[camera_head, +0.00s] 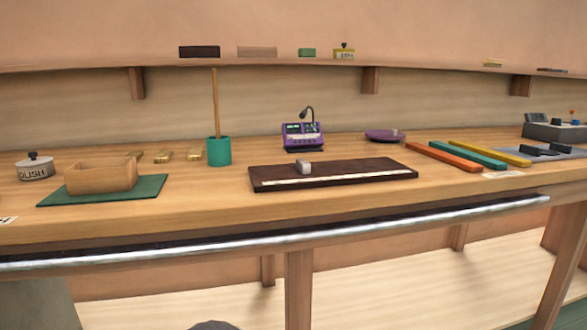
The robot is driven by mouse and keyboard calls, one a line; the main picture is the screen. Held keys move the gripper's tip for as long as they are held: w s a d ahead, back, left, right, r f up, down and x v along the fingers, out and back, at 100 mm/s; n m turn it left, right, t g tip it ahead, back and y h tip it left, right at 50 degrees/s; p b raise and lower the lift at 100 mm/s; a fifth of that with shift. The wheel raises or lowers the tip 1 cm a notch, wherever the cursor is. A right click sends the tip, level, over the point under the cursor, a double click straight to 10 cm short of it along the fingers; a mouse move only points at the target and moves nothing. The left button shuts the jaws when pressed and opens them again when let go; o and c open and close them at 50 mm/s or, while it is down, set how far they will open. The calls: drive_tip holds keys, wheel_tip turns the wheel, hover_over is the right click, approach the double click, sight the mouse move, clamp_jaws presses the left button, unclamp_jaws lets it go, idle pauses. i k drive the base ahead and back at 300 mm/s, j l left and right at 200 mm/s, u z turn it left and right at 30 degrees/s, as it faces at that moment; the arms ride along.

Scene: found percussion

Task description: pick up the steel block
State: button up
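A teal cup (219,152) with an upright stick stands behind left of the board. A purple device (302,137) stands behind it. A wooden box (101,176) is left; coloured bars (468,155) are right. A metal rail (290,238) runs along the bench front.

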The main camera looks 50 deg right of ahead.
sight(303, 166)
drive_tip(key=z, duration=1.45)
